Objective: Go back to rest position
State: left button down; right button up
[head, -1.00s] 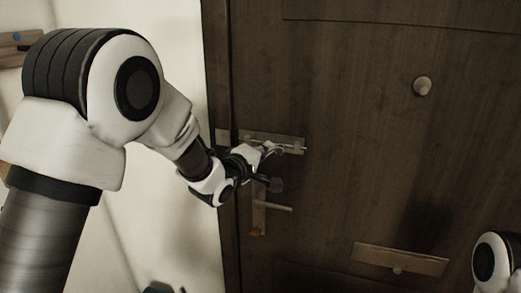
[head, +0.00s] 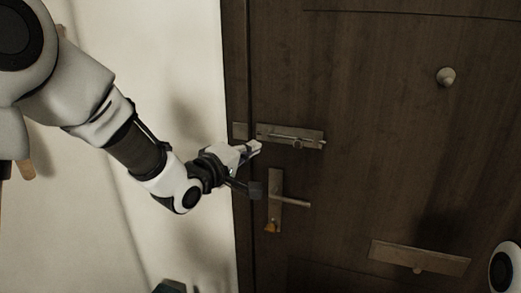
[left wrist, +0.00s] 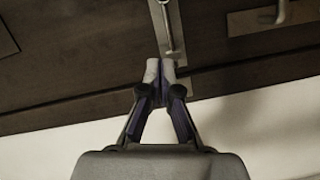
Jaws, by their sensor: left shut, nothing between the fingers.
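My left gripper (head: 256,147) is shut and empty, at the left edge of the dark wooden door (head: 380,90) in the head view. Its fingertips are near the left end of the metal slide bolt (head: 290,137); I cannot tell whether they touch the door frame. In the left wrist view the two fingers (left wrist: 160,68) are together, close to the bolt plate (left wrist: 167,25). The right gripper is out of view; only a white part of my right arm shows at the lower right of the head view.
A door handle (head: 290,202) with a plate and a key-like orange piece (head: 270,227) sits below the bolt. A round peephole knob (head: 446,76) and a metal letter slot (head: 418,258) are further right. A pale wall (head: 180,60) lies left of the door.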

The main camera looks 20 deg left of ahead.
pick_arm(q)
jog(key=s+f+g, duration=0.3)
jog(key=f, duration=0.9)
jog(key=s+f+g+y, duration=0.1)
jog(key=s+f+g, duration=0.15)
jog(key=f, duration=0.85)
jog(key=s+f+g, duration=0.2)
jog(key=s+f, duration=0.2)
jog(key=f, duration=0.8)
jog(key=s+a+f+m+g+y, duration=0.1)
jog(key=s+f+m+g, duration=0.3)
jog(key=s, duration=0.9)
jog(key=s+a+f+m+g+y, duration=0.2)
jog(key=s+f+m+g, duration=0.3)
jog(key=s+f, duration=0.6)
jog(key=s+a+m, duration=0.1)
jog(key=s+m, duration=0.1)
jog(key=s, duration=0.1)
jog(key=shift+f+m, duration=0.15)
jog(key=shift+m, duration=0.15)
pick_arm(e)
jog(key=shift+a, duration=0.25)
